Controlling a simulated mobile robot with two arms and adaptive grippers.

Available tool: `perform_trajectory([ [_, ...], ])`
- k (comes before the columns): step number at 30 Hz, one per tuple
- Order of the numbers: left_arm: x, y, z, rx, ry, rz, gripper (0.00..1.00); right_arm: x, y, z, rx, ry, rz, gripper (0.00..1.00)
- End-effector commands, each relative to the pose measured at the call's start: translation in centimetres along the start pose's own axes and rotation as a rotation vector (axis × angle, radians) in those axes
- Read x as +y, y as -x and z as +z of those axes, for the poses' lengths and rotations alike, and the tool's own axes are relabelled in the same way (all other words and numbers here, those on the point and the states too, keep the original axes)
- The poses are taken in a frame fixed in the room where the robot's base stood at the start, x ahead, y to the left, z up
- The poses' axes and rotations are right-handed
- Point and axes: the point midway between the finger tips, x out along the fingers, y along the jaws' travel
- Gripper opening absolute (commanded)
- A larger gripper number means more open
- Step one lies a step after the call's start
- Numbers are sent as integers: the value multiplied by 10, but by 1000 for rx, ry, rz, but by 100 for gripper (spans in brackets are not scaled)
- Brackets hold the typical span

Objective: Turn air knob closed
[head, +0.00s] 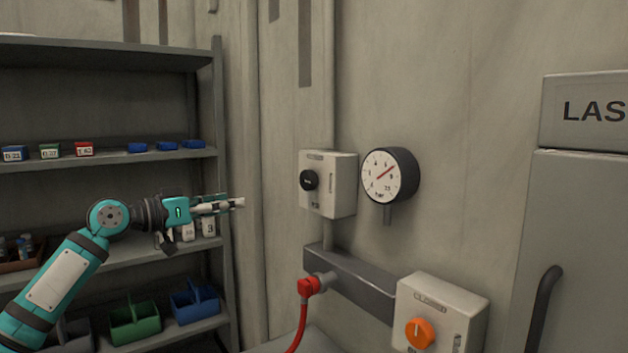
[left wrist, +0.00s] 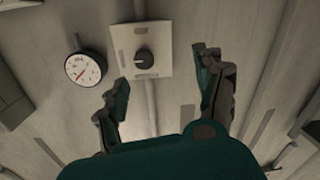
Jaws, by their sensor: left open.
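A black round knob (head: 309,180) sits on a light grey wall box (head: 340,185); its label is too small to read. An orange knob (head: 420,333) sits on a lower box (head: 455,306), its label also unreadable. I cannot tell from lettering which is the air knob. My left gripper (head: 238,203) is to the left of the upper box and apart from it, pointing right. In the left wrist view the gripper (left wrist: 163,76) is open and empty, and the black knob (left wrist: 144,60) shows ahead between and beyond its fingertips. My right gripper is out of view.
A round gauge (head: 387,174) with a red needle hangs right of the upper box. A red hose (head: 301,318) joins a fitting below. Shelves (head: 105,161) with bins stand behind my left arm. A grey cabinet (head: 580,240) stands at right. Space between gripper and upper box looks clear.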

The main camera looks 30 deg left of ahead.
Motion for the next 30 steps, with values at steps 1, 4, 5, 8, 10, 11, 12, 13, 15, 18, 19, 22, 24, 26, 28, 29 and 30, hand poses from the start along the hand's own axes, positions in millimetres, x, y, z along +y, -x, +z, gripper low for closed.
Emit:
perform_trajectory([
  [1,16,3,-13,5,-20,31,70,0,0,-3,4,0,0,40],
  [4,34,6,-27,12,-36,66,70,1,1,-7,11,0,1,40],
  [5,37,5,-29,13,-38,72,70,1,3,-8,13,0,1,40],
  [8,40,-1,-32,12,-39,77,70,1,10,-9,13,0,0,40],
  [10,41,-8,-34,12,-39,77,70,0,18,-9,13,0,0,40],
  [11,41,-12,-35,13,-38,77,70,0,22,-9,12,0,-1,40],
  [12,41,-17,-35,12,-37,75,70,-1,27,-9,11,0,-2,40],
  [13,41,-21,-35,11,-38,74,70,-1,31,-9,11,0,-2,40],
  [15,41,-30,-37,16,-34,74,70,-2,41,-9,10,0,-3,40],
  [18,42,-42,-37,17,-34,74,70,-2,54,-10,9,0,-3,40],
  [19,43,-46,-37,17,-34,74,70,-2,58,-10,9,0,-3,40],
  [22,43,-60,-38,19,-32,74,70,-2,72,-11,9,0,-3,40],
  [24,44,-71,-38,20,-32,73,70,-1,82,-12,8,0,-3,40],
  [26,46,-81,-39,18,-34,76,70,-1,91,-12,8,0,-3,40],
  [28,46,-96,-40,20,-31,74,70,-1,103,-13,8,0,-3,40],
  [29,47,-103,-39,20,-32,75,70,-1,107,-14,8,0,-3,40],
  [30,49,-112,-39,19,-33,76,70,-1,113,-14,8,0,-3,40],
])
